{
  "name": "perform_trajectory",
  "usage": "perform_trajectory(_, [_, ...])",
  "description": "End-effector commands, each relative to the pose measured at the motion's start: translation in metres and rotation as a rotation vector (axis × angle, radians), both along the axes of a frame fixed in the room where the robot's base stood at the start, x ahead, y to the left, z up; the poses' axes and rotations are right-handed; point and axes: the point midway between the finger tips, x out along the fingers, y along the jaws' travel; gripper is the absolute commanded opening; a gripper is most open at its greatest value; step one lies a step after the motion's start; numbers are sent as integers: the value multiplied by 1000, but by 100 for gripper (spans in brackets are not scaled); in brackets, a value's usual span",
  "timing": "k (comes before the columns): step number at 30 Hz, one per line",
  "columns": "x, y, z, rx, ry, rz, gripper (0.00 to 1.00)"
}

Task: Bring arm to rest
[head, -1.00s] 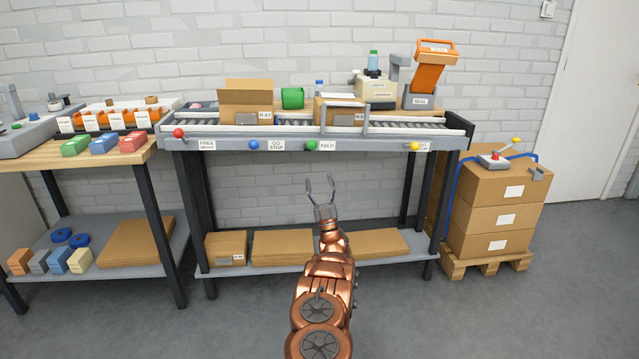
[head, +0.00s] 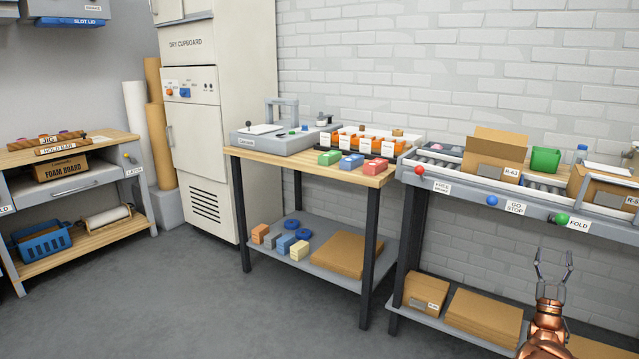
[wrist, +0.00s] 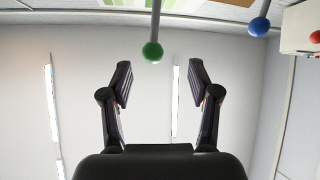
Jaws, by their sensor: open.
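My gripper (head: 553,270) is at the lower right of the head view, pointing up, with its two fingers apart and nothing between them. It is in front of the roller conveyor bench (head: 463,186), below the green "FOLD" knob (head: 561,220). In the wrist view my gripper (wrist: 161,88) also shows open and empty, its fingers spread against the ceiling. The green knob (wrist: 152,52) hangs above and between the fingertips there, apart from them. A blue knob (wrist: 260,27) is to its right.
An open carton (head: 494,158) and a green bin (head: 545,160) stand on the conveyor. A wooden-topped table (head: 375,181) with coloured blocks stands left of it. A dry cupboard (head: 215,130) and a side bench (head: 125,147) are further left. The floor (head: 200,310) at left front is clear.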

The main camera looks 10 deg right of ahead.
Motion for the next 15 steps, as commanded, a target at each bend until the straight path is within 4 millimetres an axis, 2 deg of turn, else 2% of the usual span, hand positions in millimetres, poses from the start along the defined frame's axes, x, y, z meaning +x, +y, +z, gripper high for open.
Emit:
perform_trajectory(4, [42,6,17,130,73,25,61])
perform_trajectory(8, [76,17,24,244,154,52,61])
perform_trajectory(11, [99,30,27,328,221,75,61])
perform_trajectory(15, [128,57,29,438,325,114,61])
